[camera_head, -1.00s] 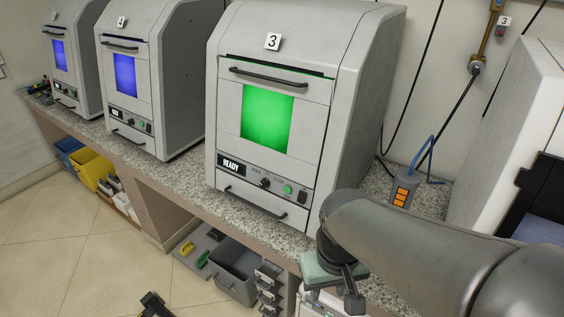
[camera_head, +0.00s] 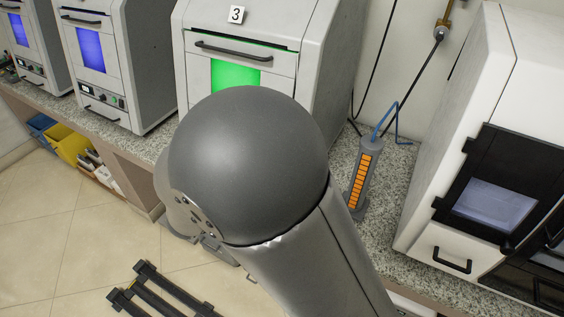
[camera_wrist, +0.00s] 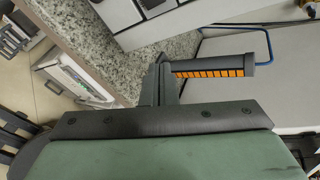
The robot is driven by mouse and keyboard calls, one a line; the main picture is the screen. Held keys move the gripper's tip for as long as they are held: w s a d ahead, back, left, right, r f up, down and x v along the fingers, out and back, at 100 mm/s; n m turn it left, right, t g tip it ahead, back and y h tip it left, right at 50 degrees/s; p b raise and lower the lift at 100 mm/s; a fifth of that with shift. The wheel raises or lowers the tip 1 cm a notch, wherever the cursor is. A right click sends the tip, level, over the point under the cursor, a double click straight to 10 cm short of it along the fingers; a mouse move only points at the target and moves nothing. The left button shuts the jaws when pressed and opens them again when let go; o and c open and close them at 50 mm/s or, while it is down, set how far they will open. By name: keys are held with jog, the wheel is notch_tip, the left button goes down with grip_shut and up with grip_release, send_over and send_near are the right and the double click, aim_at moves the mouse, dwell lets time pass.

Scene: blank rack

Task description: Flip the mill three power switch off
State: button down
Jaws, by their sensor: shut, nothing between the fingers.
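Mill three (camera_head: 330,55), a pale grey cabinet with a "3" plate and a lit green window, stands behind my arm in the head view. Its lower front panel is hidden behind my arm, and no power switch can be made out in either current view. My gripper (camera_wrist: 161,68) shows in the wrist view as dark fingers beyond a green pad, shut and empty. It appears in front of the counter, with the orange-barred grey cylinder just beyond it in the picture. My gripper is hidden in the head view.
The orange-barred cylinder (camera_head: 361,180) with a blue cable stands on the speckled counter (camera_head: 382,235) right of mill three. A white machine (camera_head: 450,150) with a dark door stands further right. Two blue-windowed mills stand at left. A black frame (camera_head: 150,295) lies on the floor.

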jog(key=a+n, duration=0.1)
jog(key=n, duration=0.1)
jog(key=a+n+t, duration=0.1)
jog(key=a, duration=0.1)
jog(key=a+n+t+y, duration=0.1)
jog(key=n, duration=0.1)
jog(key=shift+w+a+n, duration=0.2)
jog(key=shift+w+n, duration=0.1)
jog(key=shift+w, duration=0.1)
jog(key=p+x, duration=0.1)
jog(key=x, duration=1.3)
jog(key=shift+r+p, duration=0.15)
jog(key=shift+p, duration=0.2)
jog(key=shift+w, duration=0.15)
